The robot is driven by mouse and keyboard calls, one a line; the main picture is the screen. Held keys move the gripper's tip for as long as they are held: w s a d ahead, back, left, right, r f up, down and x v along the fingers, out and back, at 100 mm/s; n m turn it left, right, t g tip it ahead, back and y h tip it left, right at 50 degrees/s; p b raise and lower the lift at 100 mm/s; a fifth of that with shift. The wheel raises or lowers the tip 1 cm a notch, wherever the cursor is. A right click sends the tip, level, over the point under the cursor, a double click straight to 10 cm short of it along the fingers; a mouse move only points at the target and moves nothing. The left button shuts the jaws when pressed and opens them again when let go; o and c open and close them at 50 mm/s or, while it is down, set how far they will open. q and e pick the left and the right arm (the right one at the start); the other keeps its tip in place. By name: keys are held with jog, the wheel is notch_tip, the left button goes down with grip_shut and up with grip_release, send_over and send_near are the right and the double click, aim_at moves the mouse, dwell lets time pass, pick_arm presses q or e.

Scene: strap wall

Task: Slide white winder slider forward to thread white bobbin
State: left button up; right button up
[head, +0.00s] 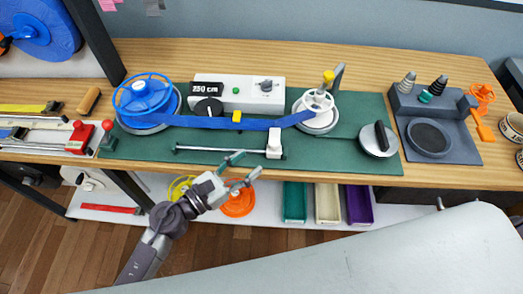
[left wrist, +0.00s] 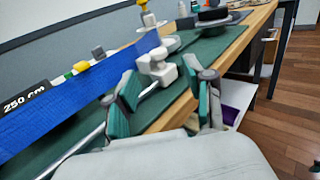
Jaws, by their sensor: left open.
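The white winder slider (head: 274,143) is a small upright block at the right end of a thin metal rail (head: 220,150) on the green mat. The white bobbin (head: 317,110) stands behind it to the right, with a yellow-topped knob. A blue strap (head: 255,123) runs from the blue reel (head: 145,98) to the white bobbin. My left gripper (head: 244,166) is open and empty, in front of the slider and to its left, near the table edge. In the left wrist view the slider (left wrist: 158,68) shows beyond the gap between my open fingers (left wrist: 166,85), apart from them. My right gripper is out of view.
A grey control box (head: 238,90) reading 250 cm stands behind the strap. A round disc with a black handle (head: 380,139) lies right of the slider. Coloured bins (head: 328,203) sit on the shelf below. A grey tray (head: 430,140) is farther right.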

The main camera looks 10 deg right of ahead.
pick_arm(q)
jog(key=shift+v, duration=1.45)
